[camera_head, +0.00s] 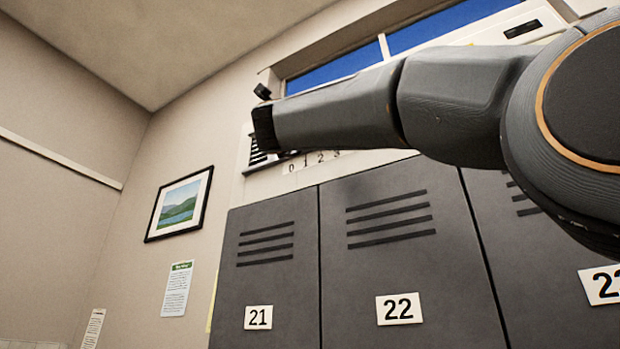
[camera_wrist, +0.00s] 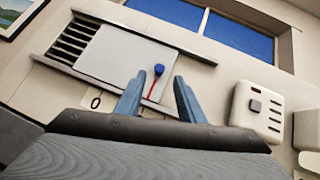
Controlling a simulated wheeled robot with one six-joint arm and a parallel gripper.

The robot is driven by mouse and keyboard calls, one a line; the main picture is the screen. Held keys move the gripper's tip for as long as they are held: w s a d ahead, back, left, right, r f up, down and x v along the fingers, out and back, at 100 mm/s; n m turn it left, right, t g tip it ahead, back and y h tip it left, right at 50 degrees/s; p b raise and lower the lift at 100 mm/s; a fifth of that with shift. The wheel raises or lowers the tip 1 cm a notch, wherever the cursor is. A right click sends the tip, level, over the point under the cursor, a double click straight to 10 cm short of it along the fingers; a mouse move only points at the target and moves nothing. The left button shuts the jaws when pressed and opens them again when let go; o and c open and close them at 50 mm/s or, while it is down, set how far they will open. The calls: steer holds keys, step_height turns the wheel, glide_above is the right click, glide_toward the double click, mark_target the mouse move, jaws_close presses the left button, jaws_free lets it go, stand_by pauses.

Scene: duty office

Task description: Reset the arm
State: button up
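A wall vent panel with a slatted grille and a pale cover plate (camera_wrist: 122,62) shows in the wrist view. A blue knob (camera_wrist: 158,69) on a thin red arm (camera_wrist: 153,88) sits on this plate. The red arm runs down from the knob toward the scale strip, where a 0 shows. My gripper (camera_wrist: 158,100) is open, its two blue-grey fingers apart. In the picture the knob and red arm appear between the fingers; I cannot tell how far away they are. In the head view my arm covers most of the panel, leaving part of the numbered strip (camera_head: 312,163) visible.
Grey lockers numbered 21 (camera_head: 258,317) and 22 (camera_head: 398,308) stand below the panel. A framed landscape (camera_head: 179,204) and a green-headed notice (camera_head: 177,289) hang to the left. A white wall box (camera_wrist: 257,113) is to the panel's right. Windows are above.

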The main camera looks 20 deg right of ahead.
steer(key=shift+b+v, duration=0.3)
steer(key=shift+v, duration=0.6)
steer(key=shift+a, duration=0.1)
